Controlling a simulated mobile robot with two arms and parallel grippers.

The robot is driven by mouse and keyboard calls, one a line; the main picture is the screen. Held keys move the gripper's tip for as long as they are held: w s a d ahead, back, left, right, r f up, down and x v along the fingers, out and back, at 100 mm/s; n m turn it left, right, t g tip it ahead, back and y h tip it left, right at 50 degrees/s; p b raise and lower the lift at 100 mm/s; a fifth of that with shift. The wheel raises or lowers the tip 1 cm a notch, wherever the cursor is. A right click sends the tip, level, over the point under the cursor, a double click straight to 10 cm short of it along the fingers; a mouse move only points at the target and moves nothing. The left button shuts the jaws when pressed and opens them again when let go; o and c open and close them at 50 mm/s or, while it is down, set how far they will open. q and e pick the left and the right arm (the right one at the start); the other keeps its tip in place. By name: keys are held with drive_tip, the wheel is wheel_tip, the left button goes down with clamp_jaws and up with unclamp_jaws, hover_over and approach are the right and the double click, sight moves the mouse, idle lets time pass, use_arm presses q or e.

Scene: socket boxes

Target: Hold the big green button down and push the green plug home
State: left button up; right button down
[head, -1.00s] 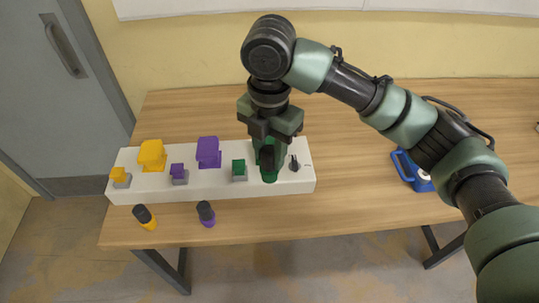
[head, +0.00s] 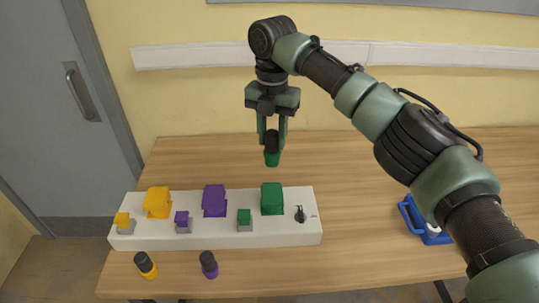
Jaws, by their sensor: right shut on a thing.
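The white socket box (head: 150,241) lies along the front left of the table. The big green button (head: 272,198) stands toward its right end, with nothing touching it. A smaller green block (head: 244,217) on a grey base sits to its left. My right gripper (head: 272,143) is shut on the green plug (head: 271,158), which has a black upper part and a green lower end. It holds the plug upright in the air, above and apart from the box. My left gripper is not in view.
Yellow (head: 158,202) and purple (head: 214,200) big blocks, smaller ones, and a black knob (head: 300,214) are on the box. A yellow-ended plug (head: 146,264) and a purple-ended plug (head: 209,264) are in front. A blue-handled object (head: 426,220) lies right. The table behind the box is clear.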

drive_tip(key=shift+w+d, duration=0.1)
drive_tip(key=shift+w, duration=0.2)
drive_tip(key=shift+f, duration=1.4)
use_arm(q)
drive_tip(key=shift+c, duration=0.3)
